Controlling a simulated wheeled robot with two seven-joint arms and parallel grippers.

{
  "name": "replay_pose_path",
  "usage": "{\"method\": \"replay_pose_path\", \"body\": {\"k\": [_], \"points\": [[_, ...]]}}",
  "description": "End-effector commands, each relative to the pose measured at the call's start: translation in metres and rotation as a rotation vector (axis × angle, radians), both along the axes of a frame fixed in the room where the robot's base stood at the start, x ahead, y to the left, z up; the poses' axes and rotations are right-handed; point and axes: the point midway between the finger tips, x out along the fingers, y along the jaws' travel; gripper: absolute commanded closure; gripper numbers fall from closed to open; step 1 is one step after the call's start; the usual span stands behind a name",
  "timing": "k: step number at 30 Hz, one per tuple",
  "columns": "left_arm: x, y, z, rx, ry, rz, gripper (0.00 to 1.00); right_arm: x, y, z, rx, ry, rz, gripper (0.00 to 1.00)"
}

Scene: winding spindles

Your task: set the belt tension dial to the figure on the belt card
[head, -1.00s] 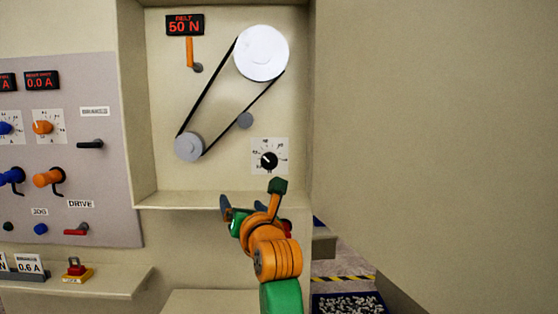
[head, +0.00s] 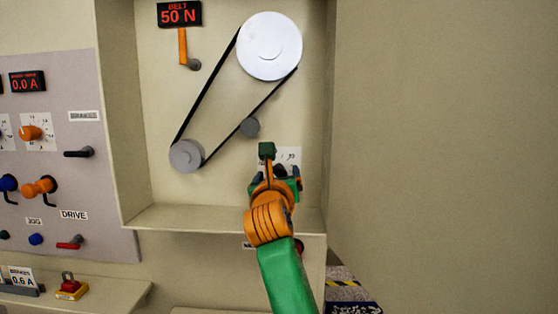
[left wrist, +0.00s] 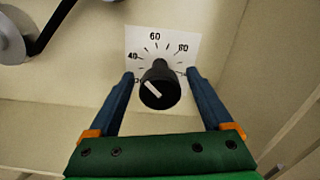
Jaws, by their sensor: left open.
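The belt tension dial is a black knob (left wrist: 160,88) with a white pointer line, on a white scale plate (left wrist: 165,45) showing 40, 60 and 80. Its pointer slants toward the upper left in the left wrist view; the exact reading is unclear. In the head view my arm hides the knob, and only part of the plate (head: 291,157) shows. My left gripper (head: 275,172) is open; its blue fingers (left wrist: 160,76) stand either side of the knob, apparently not pressing it. No readable belt card is in view. The red-lit BELT display (head: 179,13) reads 50 N. My right gripper is not in view.
The belt (head: 207,85) runs between a large pulley (head: 269,46) and a small one (head: 186,156), past an idler (head: 250,127). An orange lever (head: 183,46) hangs below the display. A ledge (head: 185,217) lies below; the recess wall is at right.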

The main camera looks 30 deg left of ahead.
Motion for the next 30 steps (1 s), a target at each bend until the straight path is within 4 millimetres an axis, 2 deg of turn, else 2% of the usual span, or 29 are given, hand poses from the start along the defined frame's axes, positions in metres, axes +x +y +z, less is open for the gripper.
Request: {"method": "replay_pose_path", "body": {"k": [1, 3, 11, 12, 21, 30], "points": [[0.007, 0.005, 0.006, 0.003, 0.005, 0.001, 0.16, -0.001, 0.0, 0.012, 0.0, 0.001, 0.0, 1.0], [0.014, 0.009, 0.005, 0.003, 0.003, 0.001, 0.16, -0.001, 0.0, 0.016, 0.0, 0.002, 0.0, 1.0], [0.019, 0.012, -0.001, 0.002, 0.001, 0.001, 0.16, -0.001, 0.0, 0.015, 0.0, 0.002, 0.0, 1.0], [0.019, 0.012, -0.001, 0.002, 0.0, 0.001, 0.19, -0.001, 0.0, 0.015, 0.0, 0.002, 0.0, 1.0], [0.019, 0.011, 0.0, 0.002, 0.0, 0.001, 1.0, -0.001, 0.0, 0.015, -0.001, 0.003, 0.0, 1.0], [0.018, 0.012, -0.002, 0.039, 0.021, 0.003, 1.0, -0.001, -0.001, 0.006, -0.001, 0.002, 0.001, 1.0]]}}
